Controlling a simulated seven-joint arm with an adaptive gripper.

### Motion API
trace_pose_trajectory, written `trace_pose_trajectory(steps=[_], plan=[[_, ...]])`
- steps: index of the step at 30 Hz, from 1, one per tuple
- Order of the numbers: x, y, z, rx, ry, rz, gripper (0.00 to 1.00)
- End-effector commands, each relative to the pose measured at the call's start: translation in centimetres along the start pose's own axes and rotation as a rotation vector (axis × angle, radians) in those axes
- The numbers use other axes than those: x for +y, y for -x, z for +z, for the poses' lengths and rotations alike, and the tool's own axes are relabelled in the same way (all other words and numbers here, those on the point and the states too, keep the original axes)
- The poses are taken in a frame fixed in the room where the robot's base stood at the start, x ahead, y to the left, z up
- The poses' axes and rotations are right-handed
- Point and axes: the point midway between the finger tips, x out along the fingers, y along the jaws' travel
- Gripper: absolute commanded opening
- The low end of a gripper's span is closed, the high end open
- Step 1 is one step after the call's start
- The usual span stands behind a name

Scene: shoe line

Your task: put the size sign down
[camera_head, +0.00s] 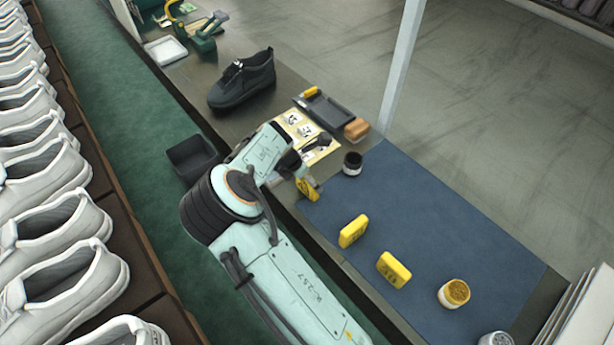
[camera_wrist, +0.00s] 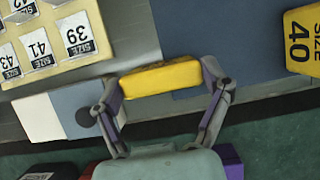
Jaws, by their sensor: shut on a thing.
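My gripper (camera_wrist: 160,79) is shut on a yellow size sign (camera_wrist: 160,76), holding it by its two ends. In the wrist view only its narrow edge shows, so its number is hidden. In the head view the held sign (camera_head: 306,189) is by the near left corner of the blue mat (camera_head: 437,225); I cannot tell whether it touches the surface. Two more yellow size signs, a nearer one (camera_head: 394,268) and a farther one (camera_head: 353,231), stand on the mat. The wrist view shows one sign reading SIZE 40 (camera_wrist: 302,42) at right.
A cream board (camera_wrist: 70,35) with size labels such as 39 and 41 lies beside the held sign. The mat's middle is clear.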

Motion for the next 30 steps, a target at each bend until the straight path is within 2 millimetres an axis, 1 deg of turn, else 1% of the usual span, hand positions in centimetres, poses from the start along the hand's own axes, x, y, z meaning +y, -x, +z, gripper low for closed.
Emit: trace_pose_trajectory(steps=[9,10,11,12,21,24,26,29,30], plan=[[0.0,-0.8,-0.4,0.001,0.000,0.000,0.38],[0.0,-0.8,-0.4,0.001,0.001,0.001,0.84],[0.0,-0.8,-0.4,0.001,0.000,0.001,0.93],[0.0,-0.8,-0.4,0.000,0.000,0.001,1.00],[0.0,-0.8,-0.3,0.000,0.000,0.000,1.00],[0.0,-0.5,-0.2,0.000,0.000,0.001,1.00],[0.0,0.1,0.1,-0.001,-0.001,0.001,1.00],[0.1,1.9,0.0,0.000,0.000,0.005,1.00],[0.1,2.8,0.0,0.000,-0.001,0.005,1.00]])
